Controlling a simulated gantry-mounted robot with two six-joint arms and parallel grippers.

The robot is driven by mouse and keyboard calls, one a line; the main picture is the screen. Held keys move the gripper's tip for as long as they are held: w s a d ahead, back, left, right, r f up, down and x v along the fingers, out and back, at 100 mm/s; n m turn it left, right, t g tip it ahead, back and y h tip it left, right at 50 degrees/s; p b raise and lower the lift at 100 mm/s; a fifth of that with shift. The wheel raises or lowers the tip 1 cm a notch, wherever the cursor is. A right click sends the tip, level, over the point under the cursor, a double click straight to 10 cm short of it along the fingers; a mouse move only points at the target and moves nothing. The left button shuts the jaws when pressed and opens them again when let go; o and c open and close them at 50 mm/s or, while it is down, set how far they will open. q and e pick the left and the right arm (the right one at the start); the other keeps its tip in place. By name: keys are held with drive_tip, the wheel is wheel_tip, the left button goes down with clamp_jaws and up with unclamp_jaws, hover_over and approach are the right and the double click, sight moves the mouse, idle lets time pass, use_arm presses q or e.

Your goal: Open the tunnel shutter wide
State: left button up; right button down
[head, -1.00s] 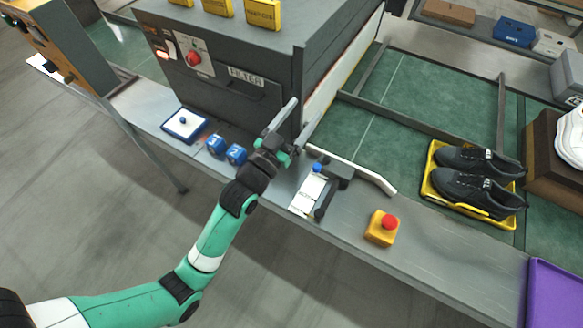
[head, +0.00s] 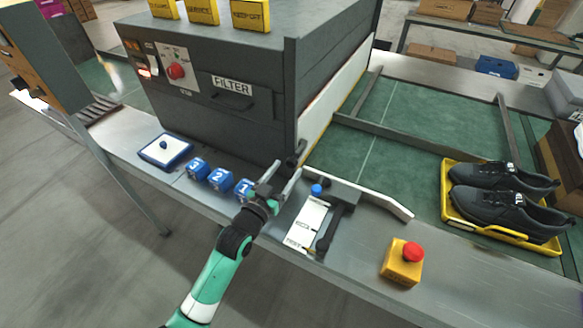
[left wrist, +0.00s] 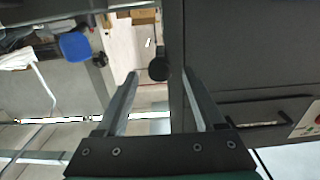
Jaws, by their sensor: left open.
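The dark grey tunnel (head: 230,90) stands at the back of the line in the head view. Its right end has a pale panel with a yellow edge (head: 335,88), which seems to be the shutter side. A small black knob (head: 298,152) shows by the tunnel's front corner. My left gripper (head: 287,170) is open and empty, just in front of that corner. In the left wrist view a black knob (left wrist: 158,68) lies between the open fingers (left wrist: 160,85), beyond their tips; I see no contact. My right gripper is out of view.
A black-handled lever (head: 338,222) stands beside a white labelled plate (head: 307,222) with a blue knob (head: 317,190). Blue numbered blocks (head: 219,179) sit left of the gripper. A yellow box with red button (head: 403,262) and a yellow tray (head: 453,212) with black shoes are right.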

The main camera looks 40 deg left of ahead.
sight(290, 165)
use_arm(q)
drive_tip(key=b+x, duration=0.1)
drive_tip(key=x, duration=0.3)
drive_tip(key=shift+w, duration=0.15)
clamp_jaws()
idle(1.2)
